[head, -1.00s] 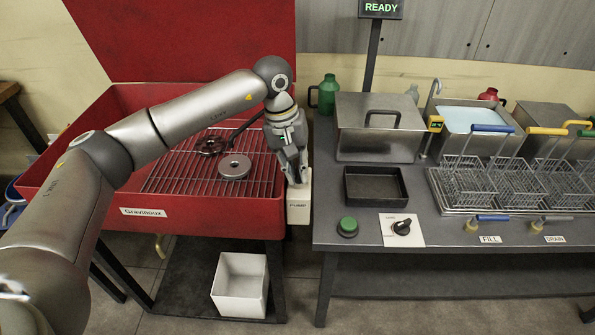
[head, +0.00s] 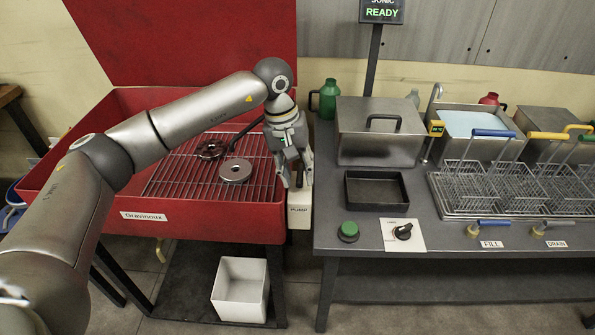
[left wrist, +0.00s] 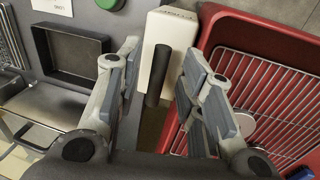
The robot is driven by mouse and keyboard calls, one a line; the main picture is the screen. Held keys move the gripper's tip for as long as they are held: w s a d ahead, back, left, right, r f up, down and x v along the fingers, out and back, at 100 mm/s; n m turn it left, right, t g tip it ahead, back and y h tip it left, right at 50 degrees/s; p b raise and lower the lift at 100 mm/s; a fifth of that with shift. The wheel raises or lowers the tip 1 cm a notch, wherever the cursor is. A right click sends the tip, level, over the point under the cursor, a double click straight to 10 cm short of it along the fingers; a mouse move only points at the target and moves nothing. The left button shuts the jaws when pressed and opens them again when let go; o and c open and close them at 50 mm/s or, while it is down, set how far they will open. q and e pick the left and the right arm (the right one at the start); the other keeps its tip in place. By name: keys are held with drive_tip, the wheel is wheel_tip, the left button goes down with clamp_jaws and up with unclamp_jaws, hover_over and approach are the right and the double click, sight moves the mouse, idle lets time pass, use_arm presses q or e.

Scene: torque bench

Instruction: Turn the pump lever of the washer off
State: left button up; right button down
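The washer is the red open tub (head: 205,221) labelled Gravinoux. A white pump box (head: 299,218) is at its right front corner. It also shows in the left wrist view (left wrist: 168,30). A black bar, apparently the pump lever (left wrist: 157,76), stands out along this box in the left wrist view. In the head view the lever is hidden by the gripper. My left gripper (head: 296,183) is just above the box. In the left wrist view its open fingers (left wrist: 162,68) are either side of the lever, with gaps showing. My right gripper is not in view.
The tub holds a wire rack (head: 180,183) with round metal parts. The grey bench (head: 345,262) stands close to the right, with a black tray (head: 376,204), green button (head: 348,230) and black knob (head: 403,231). A white bin (head: 240,290) is below the tub.

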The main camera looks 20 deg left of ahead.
use_arm(q)
wheel_tip(320, 180, up, 11)
drive_tip(key=a, duration=0.2)
drive_tip(key=shift+s+r, duration=0.2)
drive_tip(key=shift+s, duration=0.1)
drive_tip(key=shift+a, duration=0.1)
